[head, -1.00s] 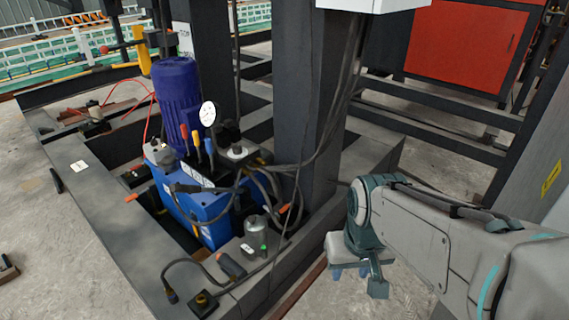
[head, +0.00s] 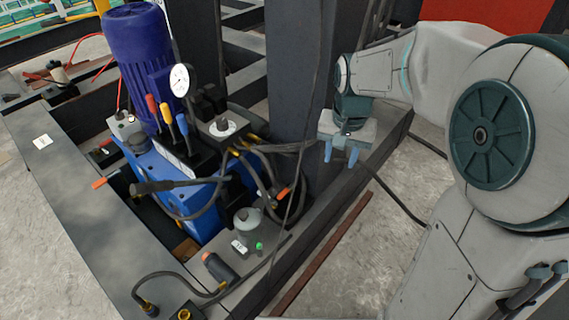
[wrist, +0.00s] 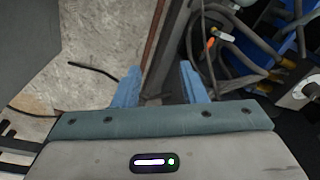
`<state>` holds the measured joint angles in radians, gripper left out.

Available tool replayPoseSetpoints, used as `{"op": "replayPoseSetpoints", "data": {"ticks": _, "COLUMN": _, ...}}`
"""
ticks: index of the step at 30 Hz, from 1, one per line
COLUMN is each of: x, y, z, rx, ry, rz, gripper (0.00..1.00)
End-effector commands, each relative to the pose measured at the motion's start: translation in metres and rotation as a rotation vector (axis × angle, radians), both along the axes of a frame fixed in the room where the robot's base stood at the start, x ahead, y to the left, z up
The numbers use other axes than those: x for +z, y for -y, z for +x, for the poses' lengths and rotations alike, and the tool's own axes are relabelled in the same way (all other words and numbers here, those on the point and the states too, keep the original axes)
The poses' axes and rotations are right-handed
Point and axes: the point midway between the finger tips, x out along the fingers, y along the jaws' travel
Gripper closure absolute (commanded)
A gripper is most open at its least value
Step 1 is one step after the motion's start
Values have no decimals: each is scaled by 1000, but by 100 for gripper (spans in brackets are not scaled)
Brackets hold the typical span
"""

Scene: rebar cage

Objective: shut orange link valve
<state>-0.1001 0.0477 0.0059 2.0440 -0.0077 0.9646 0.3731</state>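Several orange parts show on the blue hydraulic unit (head: 205,205), and I cannot tell for sure which is the link valve. A small orange handle (head: 282,192) sits among black hoses at its right side; an orange-tipped piece with a white part (wrist: 211,42) shows among hoses in the wrist view. Another orange handle (head: 98,184) sticks out at the unit's left. An orange-yellow lever (head: 166,112) stands between a red and a blue lever. My gripper (head: 340,152) is open and empty, right of the hoses and apart from them; its blue fingers (wrist: 160,86) point downward.
A dark steel post (head: 293,90) stands behind the unit, close to my gripper. A purple motor (head: 137,50) and pressure gauge (head: 180,80) rise above the unit. A steel frame beam (head: 90,235) borders the left. A black cable (head: 395,195) lies on the right floor.

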Motion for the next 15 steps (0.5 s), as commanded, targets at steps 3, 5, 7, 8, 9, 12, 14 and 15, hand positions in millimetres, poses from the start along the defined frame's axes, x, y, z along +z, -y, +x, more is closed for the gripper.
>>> {"op": "replayPoseSetpoints", "data": {"ticks": 3, "x": -42, "y": -23, "z": 47, "rx": -69, "ry": -22, "rz": 6, "gripper": 62}}
{"op": "replayPoseSetpoints", "data": {"ticks": 5, "x": -59, "y": -35, "z": 68, "rx": -106, "ry": -30, "rz": 8, "gripper": 62}}
{"op": "replayPoseSetpoints", "data": {"ticks": 7, "x": -82, "y": -51, "z": 91, "rx": -150, "ry": -40, "rz": 10, "gripper": 62}}
{"op": "replayPoseSetpoints", "data": {"ticks": 8, "x": -92, "y": -57, "z": 101, "rx": -169, "ry": -43, "rz": 11, "gripper": 62}}
{"op": "replayPoseSetpoints", "data": {"ticks": 9, "x": -106, "y": -66, "z": 113, "rx": -195, "ry": -48, "rz": 12, "gripper": 62}}
{"op": "replayPoseSetpoints", "data": {"ticks": 12, "x": -142, "y": -88, "z": 140, "rx": -255, "ry": -61, "rz": 13, "gripper": 62}}
{"op": "replayPoseSetpoints", "data": {"ticks": 14, "x": -162, "y": -100, "z": 154, "rx": -288, "ry": -67, "rz": 14, "gripper": 62}}
{"op": "replayPoseSetpoints", "data": {"ticks": 15, "x": -174, "y": -108, "z": 161, "rx": -309, "ry": -72, "rz": 14, "gripper": 62}}
